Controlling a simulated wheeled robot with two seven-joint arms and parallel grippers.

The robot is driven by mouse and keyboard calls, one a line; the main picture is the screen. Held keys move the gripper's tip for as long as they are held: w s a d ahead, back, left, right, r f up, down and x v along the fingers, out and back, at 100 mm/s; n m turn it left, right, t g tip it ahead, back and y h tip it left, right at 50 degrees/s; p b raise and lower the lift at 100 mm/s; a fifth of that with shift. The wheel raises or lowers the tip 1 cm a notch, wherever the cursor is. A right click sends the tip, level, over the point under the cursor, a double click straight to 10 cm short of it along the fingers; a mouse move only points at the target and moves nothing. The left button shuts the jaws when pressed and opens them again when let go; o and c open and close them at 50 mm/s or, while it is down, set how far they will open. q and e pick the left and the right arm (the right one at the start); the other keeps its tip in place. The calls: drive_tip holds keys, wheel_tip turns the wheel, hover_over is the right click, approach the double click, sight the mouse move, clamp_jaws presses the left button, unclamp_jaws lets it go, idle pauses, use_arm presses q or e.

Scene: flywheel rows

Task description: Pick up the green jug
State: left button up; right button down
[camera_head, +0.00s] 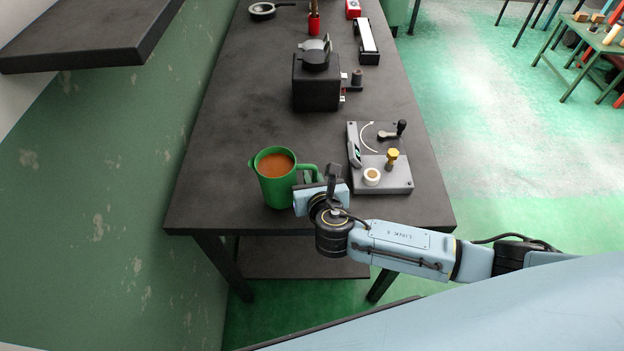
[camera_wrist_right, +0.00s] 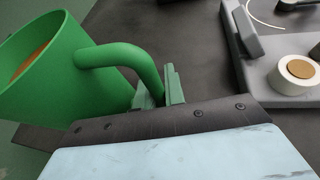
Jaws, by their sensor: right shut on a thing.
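The green jug (camera_head: 276,185) is at the near left corner of the dark table, filled with an orange-brown content. Its handle points right. My right gripper (camera_head: 318,181) is at the handle, coming from the right. In the right wrist view the jug (camera_wrist_right: 50,85) fills the left side, and the gripper's fingers (camera_wrist_right: 158,94) are shut on the lower part of its handle. The jug looks tilted in that view. I cannot tell whether its base touches the table. My left gripper is not in view.
A grey panel (camera_head: 398,178) with a yellow knob and a white roll lies just right of my right gripper. A black box-shaped machine (camera_head: 316,84) stands farther back. The dark table (camera_head: 232,115) is clear behind the jug. A green wall (camera_head: 110,170) runs along the left.

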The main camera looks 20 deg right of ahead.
sight(288, 179)
wheel_tip(288, 179, up, 8)
drive_tip(key=p, duration=0.1)
drive_tip(key=shift+p, duration=0.3)
idle(0.4)
